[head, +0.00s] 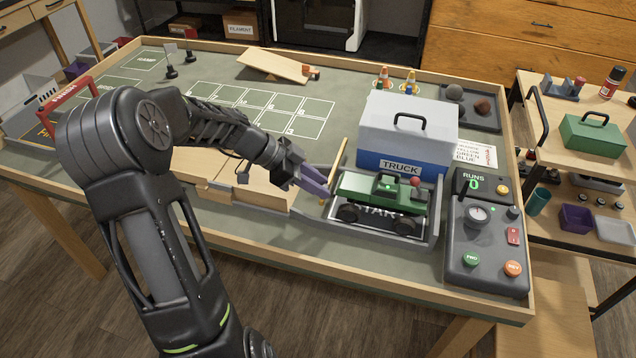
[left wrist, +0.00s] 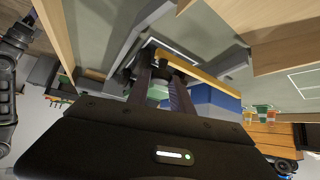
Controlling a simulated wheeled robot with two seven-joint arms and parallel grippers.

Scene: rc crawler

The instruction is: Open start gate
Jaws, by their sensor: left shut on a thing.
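The start gate is a slim yellow bar (head: 338,163) that stands raised and slanted at the left end of the start bay (head: 436,222). It also shows in the left wrist view (left wrist: 205,75), running across the fingertips. My left gripper (head: 324,188), with purple fingers, is shut on the gate bar near its lower end. The exact contact is partly hidden. The green crawler (head: 385,190) with black wheels sits in the bay just right of the gripper, over the lettered floor. My right gripper is not in view.
A blue and white truck box (head: 408,135) stands behind the crawler. A control panel (head: 487,245) with dial and buttons is right of the bay. Wooden ramp pieces (head: 245,185) lie to the left, close under my arm. Traffic cones (head: 385,77) stand at the back.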

